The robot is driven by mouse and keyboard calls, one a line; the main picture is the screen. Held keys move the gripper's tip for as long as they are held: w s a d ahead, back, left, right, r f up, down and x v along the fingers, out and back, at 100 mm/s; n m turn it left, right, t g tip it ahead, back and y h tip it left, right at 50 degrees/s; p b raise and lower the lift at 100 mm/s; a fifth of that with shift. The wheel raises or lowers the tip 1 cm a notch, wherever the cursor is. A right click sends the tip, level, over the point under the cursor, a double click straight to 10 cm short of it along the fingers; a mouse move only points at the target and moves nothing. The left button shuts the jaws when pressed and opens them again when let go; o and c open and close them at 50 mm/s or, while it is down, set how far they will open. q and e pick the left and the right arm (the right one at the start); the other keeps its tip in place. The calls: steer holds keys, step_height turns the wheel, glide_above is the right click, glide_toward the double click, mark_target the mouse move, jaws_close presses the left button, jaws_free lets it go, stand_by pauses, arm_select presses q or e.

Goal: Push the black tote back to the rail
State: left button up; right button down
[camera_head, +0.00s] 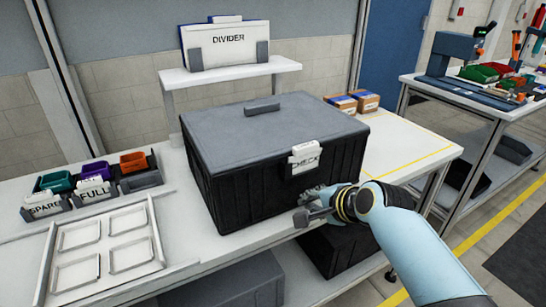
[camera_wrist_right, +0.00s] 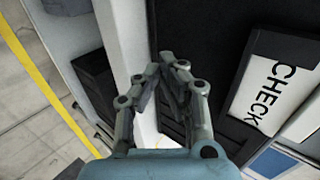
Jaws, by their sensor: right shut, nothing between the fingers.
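The black tote (camera_head: 240,197) stands on the white workbench, with a grey lid (camera_head: 270,130) and a white CHECK card (camera_head: 305,157) on its front. My right gripper (camera_head: 308,212) is shut and empty, low at the front face of the tote, below the card. In the right wrist view, the closed fingers (camera_wrist_right: 168,72) point at the tote's dark wall (camera_wrist_right: 200,40), with the CHECK card (camera_wrist_right: 268,90) to their right. I cannot tell whether the fingertips touch the wall. No rail shows clearly behind the tote. My left gripper is not in view.
A raised shelf (camera_head: 225,74) with a DIVIDER holder stands behind the tote. Small coloured bins (camera_head: 95,172) and a white tray (camera_head: 105,245) lie to the left. Cardboard boxes (camera_head: 355,101) sit behind right. The bench is clear right of the tote, inside yellow tape (camera_head: 420,158).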

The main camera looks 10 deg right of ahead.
mark_target(300, 188)
stand_by(0.4)
